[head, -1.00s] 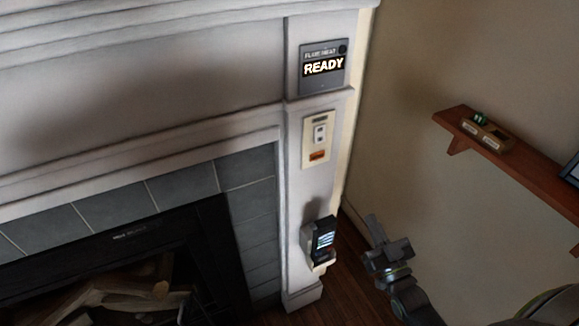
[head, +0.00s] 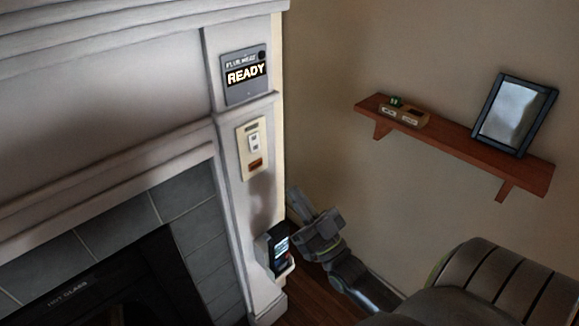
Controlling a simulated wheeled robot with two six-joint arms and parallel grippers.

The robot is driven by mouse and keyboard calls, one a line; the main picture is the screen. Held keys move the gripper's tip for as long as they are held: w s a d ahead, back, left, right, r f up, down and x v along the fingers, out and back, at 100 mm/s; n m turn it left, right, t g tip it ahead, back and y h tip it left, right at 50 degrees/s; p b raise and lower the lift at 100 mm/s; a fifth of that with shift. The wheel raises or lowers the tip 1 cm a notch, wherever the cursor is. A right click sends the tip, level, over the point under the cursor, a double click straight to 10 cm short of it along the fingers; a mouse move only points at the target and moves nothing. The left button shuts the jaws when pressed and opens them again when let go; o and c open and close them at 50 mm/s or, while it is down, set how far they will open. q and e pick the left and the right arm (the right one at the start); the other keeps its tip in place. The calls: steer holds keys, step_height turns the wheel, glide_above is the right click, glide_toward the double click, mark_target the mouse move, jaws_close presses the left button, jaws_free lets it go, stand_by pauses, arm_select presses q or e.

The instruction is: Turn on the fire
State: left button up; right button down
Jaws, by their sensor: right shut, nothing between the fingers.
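The fireplace (head: 86,280) fills the left of the head view; no flame shows in the visible part of its dark opening. On its right pillar a grey panel (head: 246,92) reads "READY". Below it is a cream switch plate (head: 253,148) with a white rocker and an orange-brown label. Lower down, a small dark device with a lit screen (head: 282,246) sits in a white holder. My right gripper (head: 304,207) is shut and empty, just right of the pillar, below the switch plate and above the device. My left gripper is out of view.
A wooden shelf (head: 470,150) on the right wall carries a framed picture (head: 514,115) and a small wooden holder (head: 403,116) with a green item. The wall between the pillar and the shelf is bare.

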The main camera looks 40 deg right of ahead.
mark_target(256, 146)
steer(key=x, duration=0.3)
steer(key=w+f+p+x, duration=0.1)
steer(key=x, duration=0.3)
steer(key=p+x, duration=0.1)
steer(key=x, duration=0.2)
steer(key=shift+w+f, duration=0.2)
steer(key=shift+w, duration=0.1)
steer(key=shift+w+a+f, duration=0.1)
steer(key=shift+w+f, duration=0.05)
steer(key=shift+w, duration=0.35)
steer(key=shift+w+f+t+b, duration=0.3)
steer(key=shift+w+b, duration=0.05)
steer(key=shift+b, duration=0.5)
steer(key=shift+r, duration=0.2)
